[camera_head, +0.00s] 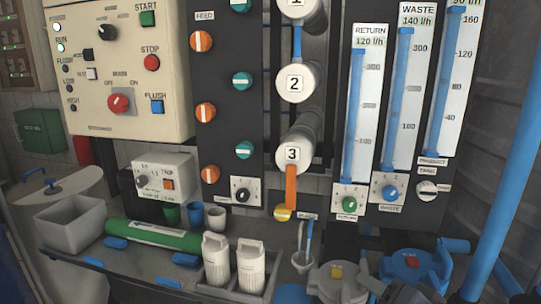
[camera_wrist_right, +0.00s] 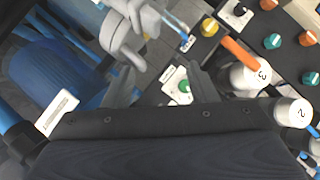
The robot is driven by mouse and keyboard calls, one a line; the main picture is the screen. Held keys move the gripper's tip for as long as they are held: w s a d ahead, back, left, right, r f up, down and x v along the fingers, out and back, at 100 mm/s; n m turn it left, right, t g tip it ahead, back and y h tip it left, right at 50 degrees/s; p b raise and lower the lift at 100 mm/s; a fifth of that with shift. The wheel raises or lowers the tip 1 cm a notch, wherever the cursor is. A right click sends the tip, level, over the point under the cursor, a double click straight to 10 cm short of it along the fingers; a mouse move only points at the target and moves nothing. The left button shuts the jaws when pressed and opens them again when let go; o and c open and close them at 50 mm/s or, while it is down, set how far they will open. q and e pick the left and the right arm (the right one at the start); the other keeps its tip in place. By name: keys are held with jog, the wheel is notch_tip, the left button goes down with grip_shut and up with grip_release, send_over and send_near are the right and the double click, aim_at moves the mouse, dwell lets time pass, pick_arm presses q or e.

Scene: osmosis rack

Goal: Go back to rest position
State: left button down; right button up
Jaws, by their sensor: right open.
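My right gripper (camera_head: 400,292) shows only in part at the bottom right edge of the head view, low in front of the rack near the blue and grey round housings. In the right wrist view its two dark fingers (camera_wrist_right: 163,88) stand apart with nothing held between them. Beyond them that view shows the green valve knob (camera_wrist_right: 184,86), an orange pipe (camera_wrist_right: 238,53) and the white cap marked 3 (camera_wrist_right: 250,75). My left gripper is not in view.
The control box (camera_head: 120,70) stands at upper left, the waste flow meter (camera_head: 401,100) at right. A bench holds a grey bin (camera_head: 70,222), a green cylinder (camera_head: 155,235) and two white bottles (camera_head: 216,260). A blue pipe (camera_head: 510,170) runs along the right.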

jog(key=s+d+f+n+g, duration=0.1)
jog(key=s+f+n+g, duration=0.5)
jog(key=s+f, duration=0.65)
notch_tip(320, 180, up, 22)
jog(key=s+m+g+p, duration=0.1)
jog(key=s+p, duration=0.1)
jog(key=p, duration=1.9)
jog(key=shift+d+h, duration=0.15)
jog(key=shift+h, duration=0.15)
